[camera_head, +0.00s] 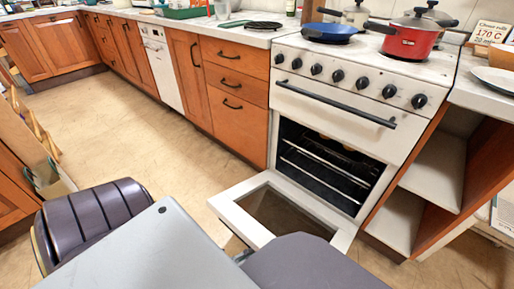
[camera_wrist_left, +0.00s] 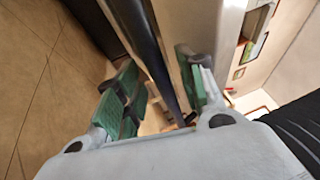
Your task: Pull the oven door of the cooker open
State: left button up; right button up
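The cooker (camera_head: 345,75) stands at the right in the head view. Its oven door (camera_head: 325,214) is folded down, nearly level, and the dark oven cavity with wire racks (camera_head: 325,165) shows behind it. My arm covers part of the door's near side. In the left wrist view, my left gripper (camera_wrist_left: 160,92) has its two green-padded fingers apart. A dark bar (camera_wrist_left: 150,52), apparently the door handle, runs between them beside a pale panel (camera_wrist_left: 215,30). I see gaps, so the fingers do not look clamped on it. My right gripper is not in view.
A black handle (camera_head: 335,103) crosses the closed upper panel. A red pot (camera_head: 408,42) and a blue pan (camera_head: 329,32) stand on the hob. Wooden drawers (camera_head: 237,90) adjoin on the left, open shelves (camera_head: 436,172) on the right. The floor (camera_head: 150,135) at left is clear.

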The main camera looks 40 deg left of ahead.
pick_arm(q)
jog(key=v, duration=1)
dwell(0.6)
